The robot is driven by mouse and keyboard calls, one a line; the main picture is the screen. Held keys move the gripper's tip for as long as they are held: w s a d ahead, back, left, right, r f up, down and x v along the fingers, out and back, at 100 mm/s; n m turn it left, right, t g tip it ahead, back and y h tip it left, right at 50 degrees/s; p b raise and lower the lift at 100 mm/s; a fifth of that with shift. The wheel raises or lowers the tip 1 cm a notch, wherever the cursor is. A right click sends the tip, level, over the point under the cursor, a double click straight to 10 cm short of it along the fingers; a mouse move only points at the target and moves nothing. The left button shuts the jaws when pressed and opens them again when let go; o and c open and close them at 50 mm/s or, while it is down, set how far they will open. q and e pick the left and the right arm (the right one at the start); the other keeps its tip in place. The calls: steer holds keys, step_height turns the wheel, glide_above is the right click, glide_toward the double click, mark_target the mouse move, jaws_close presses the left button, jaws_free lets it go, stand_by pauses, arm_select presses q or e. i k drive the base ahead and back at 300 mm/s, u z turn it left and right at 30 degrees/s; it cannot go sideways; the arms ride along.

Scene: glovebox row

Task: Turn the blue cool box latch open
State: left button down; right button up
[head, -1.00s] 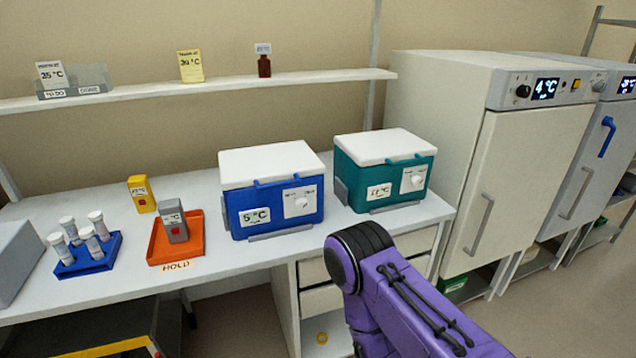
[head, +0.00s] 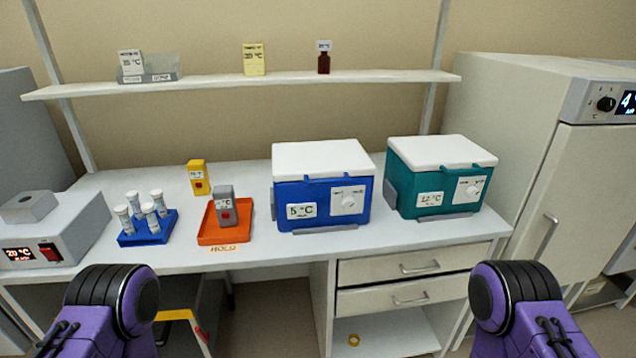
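The blue cool box (head: 328,216) stands on the bench right of centre, with a white lid that is down. A "5 °C" label is on the left of its front. Its latch, a round white knob (head: 349,202) on a white plate, is on the right of the front. The knob's exact setting is too small to read. Purple and black parts of my two arms show at the lower left and lower right, in front of the bench and well apart from the box. Neither gripper is in view.
A teal cool box (head: 430,201) with a similar knob stands close on the right. An orange tray (head: 217,233) with a grey device and a blue rack (head: 147,236) of white-capped tubes are on the left. A shelf (head: 230,84) runs above. Drawers (head: 388,266) are below the bench.

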mark_target(348, 204)
steer(key=u, duration=0.05)
steer(key=k, duration=1.25)
steer(key=z, duration=0.8)
steer(key=i, duration=1.65)
steer(key=u, duration=0.45)
